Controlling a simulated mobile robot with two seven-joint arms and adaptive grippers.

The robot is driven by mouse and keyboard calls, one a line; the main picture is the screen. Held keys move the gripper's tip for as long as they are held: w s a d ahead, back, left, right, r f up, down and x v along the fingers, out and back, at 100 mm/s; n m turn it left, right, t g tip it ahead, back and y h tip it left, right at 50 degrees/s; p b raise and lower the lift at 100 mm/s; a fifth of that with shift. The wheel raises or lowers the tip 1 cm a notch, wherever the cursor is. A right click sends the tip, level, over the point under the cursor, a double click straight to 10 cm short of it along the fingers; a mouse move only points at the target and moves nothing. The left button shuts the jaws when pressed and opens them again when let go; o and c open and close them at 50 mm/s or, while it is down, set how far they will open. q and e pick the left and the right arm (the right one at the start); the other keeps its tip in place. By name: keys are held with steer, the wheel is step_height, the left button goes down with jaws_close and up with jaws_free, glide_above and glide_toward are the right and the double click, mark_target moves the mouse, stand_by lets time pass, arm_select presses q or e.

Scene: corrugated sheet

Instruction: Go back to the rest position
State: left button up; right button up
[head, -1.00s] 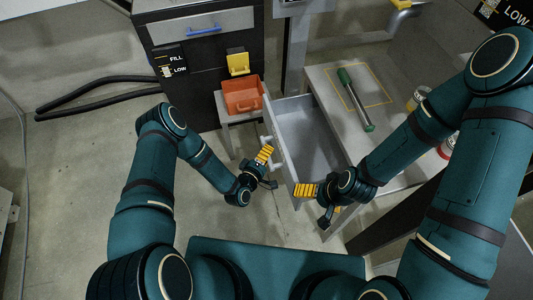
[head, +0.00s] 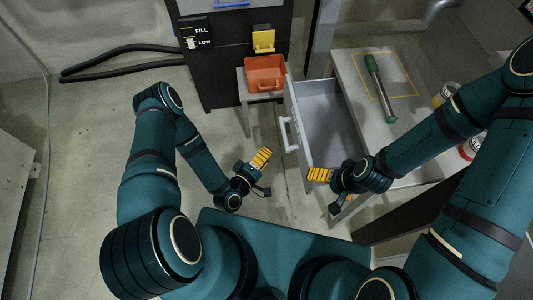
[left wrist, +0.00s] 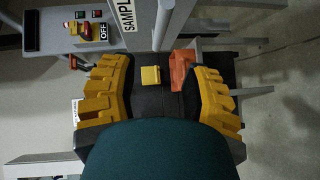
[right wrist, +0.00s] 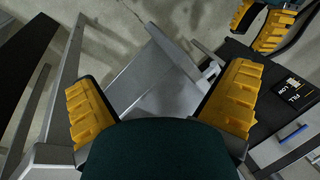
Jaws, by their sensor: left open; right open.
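My left gripper (head: 262,172) is in the middle of the head view, over bare floor, left of the open drawer (head: 330,115). In the left wrist view its yellow-padded fingers (left wrist: 160,95) stand wide apart with nothing between them touching. My right gripper (head: 322,182) is at the drawer's near front corner in the head view; whether it touches the drawer is unclear. In the right wrist view its fingers (right wrist: 165,105) are spread and empty, with a grey surface beyond them. The drawer's white handle (head: 288,135) is free of both grippers.
An orange bin (head: 266,75) sits on a small stand left of the drawer. A green-handled tool (head: 380,88) lies on the grey worktop (head: 415,75), near cans (head: 446,94).

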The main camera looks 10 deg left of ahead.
stand_by(0.4)
arm_select(q)
steer(key=s+d+r+m+g+y, duration=0.1)
steer(key=s+r+m+g+y, duration=0.1)
steer(key=s+r+m+g, duration=0.6)
steer(key=r+m+g, duration=0.1)
steer(key=m+g, duration=0.1)
steer(key=g, duration=0.3)
steer(key=shift+s+g, duration=0.15)
steer(key=shift+g, duration=0.15)
